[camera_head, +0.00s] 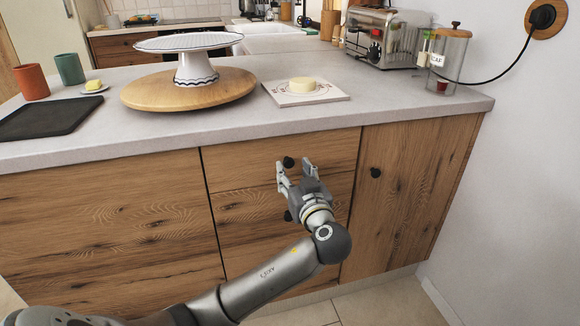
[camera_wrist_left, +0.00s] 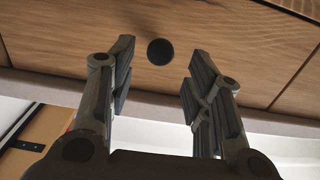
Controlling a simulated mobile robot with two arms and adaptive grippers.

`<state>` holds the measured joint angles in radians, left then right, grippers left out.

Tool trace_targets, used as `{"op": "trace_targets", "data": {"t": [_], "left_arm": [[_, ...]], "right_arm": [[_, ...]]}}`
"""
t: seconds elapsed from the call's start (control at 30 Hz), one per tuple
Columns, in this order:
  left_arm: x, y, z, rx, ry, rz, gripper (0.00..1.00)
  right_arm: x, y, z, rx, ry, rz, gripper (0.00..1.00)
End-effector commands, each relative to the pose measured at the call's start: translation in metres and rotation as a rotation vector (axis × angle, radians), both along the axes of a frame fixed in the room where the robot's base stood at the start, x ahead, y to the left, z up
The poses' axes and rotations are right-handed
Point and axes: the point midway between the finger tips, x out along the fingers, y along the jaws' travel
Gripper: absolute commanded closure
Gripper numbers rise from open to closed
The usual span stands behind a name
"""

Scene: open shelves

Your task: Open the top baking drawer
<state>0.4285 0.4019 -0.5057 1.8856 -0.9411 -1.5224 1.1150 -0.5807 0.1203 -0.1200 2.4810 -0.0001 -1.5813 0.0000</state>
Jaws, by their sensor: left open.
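The top drawer (camera_head: 240,160) is a wooden front under the counter, and it is shut. Its round black knob (camera_head: 288,162) shows near the middle of the front. My left gripper (camera_head: 294,167) is in front of this drawer, close to the knob, with its fingers apart and nothing between them. In the left wrist view a dark round knob (camera_wrist_left: 160,52) stands just beyond and between the two open fingertips (camera_wrist_left: 158,65). It is not gripped. A lower drawer (camera_head: 250,245) has a dark knob (camera_head: 287,216) partly beside my gripper. My right gripper is not in view.
A cupboard door (camera_head: 400,200) with a black knob (camera_head: 375,172) is to the right. The counter (camera_head: 330,112) overhangs the drawers and holds a cake stand (camera_head: 195,70), a white board (camera_head: 306,98), a toaster (camera_head: 385,38) and a jar (camera_head: 450,60). The floor in front is clear.

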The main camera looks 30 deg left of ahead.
Motion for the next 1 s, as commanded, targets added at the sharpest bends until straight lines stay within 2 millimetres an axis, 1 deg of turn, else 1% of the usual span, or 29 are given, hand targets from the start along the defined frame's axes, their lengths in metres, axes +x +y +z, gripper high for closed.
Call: {"op": "trace_targets", "data": {"t": [0.03, 0.1, 0.3, 0.63, 0.9, 1.0], "left_arm": [[0.006, 0.008, 0.000, 0.004, 0.000, 0.003, 0.54], [0.013, 0.016, 0.000, 0.003, 0.000, 0.003, 0.54], [0.025, 0.030, -0.001, 0.001, 0.002, 0.001, 0.54], [0.027, 0.032, -0.001, -0.001, 0.002, 0.000, 0.54], [0.027, 0.032, -0.001, 0.000, 0.003, 0.000, 0.89], [0.027, 0.032, -0.001, 0.000, 0.003, 0.000, 1.00]], "right_arm": [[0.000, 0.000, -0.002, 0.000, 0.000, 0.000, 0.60], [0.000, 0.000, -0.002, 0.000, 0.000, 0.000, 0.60], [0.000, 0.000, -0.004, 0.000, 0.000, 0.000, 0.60], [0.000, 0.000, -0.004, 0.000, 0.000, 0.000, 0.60], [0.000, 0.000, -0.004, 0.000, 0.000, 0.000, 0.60], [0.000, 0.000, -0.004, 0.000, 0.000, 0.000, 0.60]]}}
